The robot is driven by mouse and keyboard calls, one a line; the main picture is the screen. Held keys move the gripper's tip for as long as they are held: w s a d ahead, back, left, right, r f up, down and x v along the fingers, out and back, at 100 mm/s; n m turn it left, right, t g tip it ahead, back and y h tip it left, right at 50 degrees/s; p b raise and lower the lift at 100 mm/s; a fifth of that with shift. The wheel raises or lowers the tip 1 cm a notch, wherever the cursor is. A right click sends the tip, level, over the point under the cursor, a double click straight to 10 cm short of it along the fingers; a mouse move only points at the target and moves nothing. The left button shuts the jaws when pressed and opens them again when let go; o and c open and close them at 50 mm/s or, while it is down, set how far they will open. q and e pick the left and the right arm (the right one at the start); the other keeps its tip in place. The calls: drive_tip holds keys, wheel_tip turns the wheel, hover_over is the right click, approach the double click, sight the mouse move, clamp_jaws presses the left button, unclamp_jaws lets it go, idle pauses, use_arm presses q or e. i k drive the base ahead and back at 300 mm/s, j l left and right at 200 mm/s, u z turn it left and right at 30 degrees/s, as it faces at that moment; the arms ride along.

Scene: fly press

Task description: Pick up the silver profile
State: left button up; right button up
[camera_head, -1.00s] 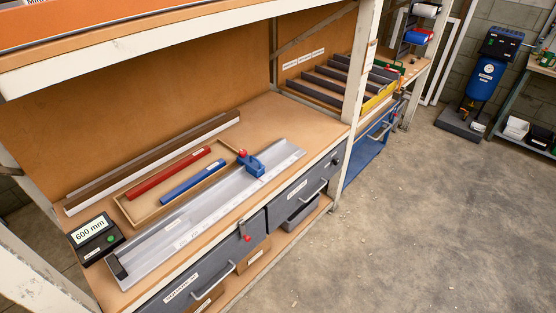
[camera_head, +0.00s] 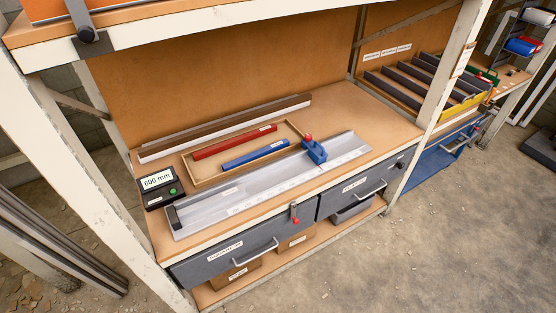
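Several long grey, silver-looking bars (camera_head: 62,250) lie side by side at the lower left, outside the bench's white post; their far ends are cut off by the picture edge. They look like metal profiles, but I cannot tell for certain which one is the silver profile. A silver measuring channel (camera_head: 262,190) with a blue stop (camera_head: 315,152) lies along the front of the bench. Neither of my grippers shows in this view.
A wooden tray (camera_head: 192,178) holds a red and a blue bar. Brown and white strips (camera_head: 225,130) lie behind it. A display reading 600 mm (camera_head: 160,185) stands at left. White posts (camera_head: 110,205) frame the bench.

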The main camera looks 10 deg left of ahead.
sight(213, 200)
drive_tip(key=i+l+u, duration=0.3)
drive_tip(key=i, duration=0.15)
drive_tip(key=i+l+u, duration=0.35)
drive_tip(key=i+l, duration=0.05)
